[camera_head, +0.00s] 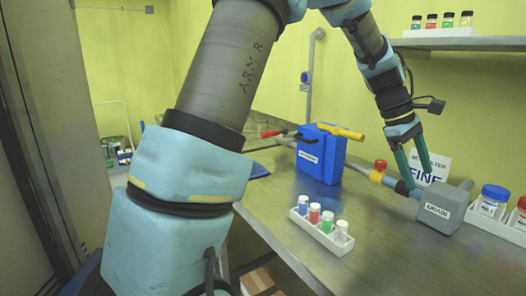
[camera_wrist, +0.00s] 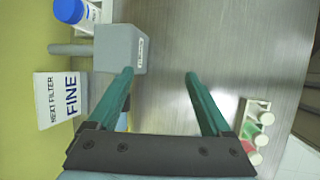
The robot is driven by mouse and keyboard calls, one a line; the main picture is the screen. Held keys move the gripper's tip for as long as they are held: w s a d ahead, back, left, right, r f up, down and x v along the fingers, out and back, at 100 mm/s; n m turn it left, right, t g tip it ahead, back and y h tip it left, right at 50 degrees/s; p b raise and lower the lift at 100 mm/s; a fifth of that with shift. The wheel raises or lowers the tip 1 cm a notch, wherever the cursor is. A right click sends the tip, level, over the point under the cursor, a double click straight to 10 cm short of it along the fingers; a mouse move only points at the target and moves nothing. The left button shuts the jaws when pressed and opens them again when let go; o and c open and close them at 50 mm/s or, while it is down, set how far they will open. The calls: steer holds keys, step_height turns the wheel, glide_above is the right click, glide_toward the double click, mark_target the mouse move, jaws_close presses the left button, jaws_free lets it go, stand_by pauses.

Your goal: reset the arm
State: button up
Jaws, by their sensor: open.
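My arm reaches across the bench from the left in the head view. My gripper (camera_head: 413,172) hangs above the bench, close to the grey block labelled DRAIN (camera_head: 444,206). In the wrist view my gripper (camera_wrist: 160,80) has its two green fingers spread wide, with only bare bench top between them. The DRAIN block (camera_wrist: 120,48) lies just beyond the left fingertip there. I cannot tell whether that finger touches it.
A blue box (camera_head: 320,155) with a yellow handle stands mid-bench. A white rack (camera_head: 322,228) of small capped vials sits at the front. A FINE sign (camera_head: 430,168) stands by the wall. Blue and red capped jars (camera_head: 493,200) stand at right. A shelf (camera_head: 460,43) holds vials above.

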steer(key=w+a+f+m+t+y, duration=0.1)
steer(key=w+a+f+m+t, duration=0.15)
steer(key=a, duration=0.85)
steer(key=w+a+f+m+t+y, duration=0.1)
steer(key=w+a+f, duration=0.2)
steer(key=a, duration=0.9)
steer(key=s+a+f+m+y, duration=0.1)
steer(key=s+a, duration=0.3)
steer(key=a, duration=0.5)
steer(key=s+a+f+m+y, duration=0.1)
steer(key=s+a+f+m, duration=0.1)
steer(key=a, duration=0.7)
steer(key=shift+s+a+f+m+y, duration=0.35)
steer(key=shift+s+f, duration=0.4)
steer(key=shift+s, duration=0.45)
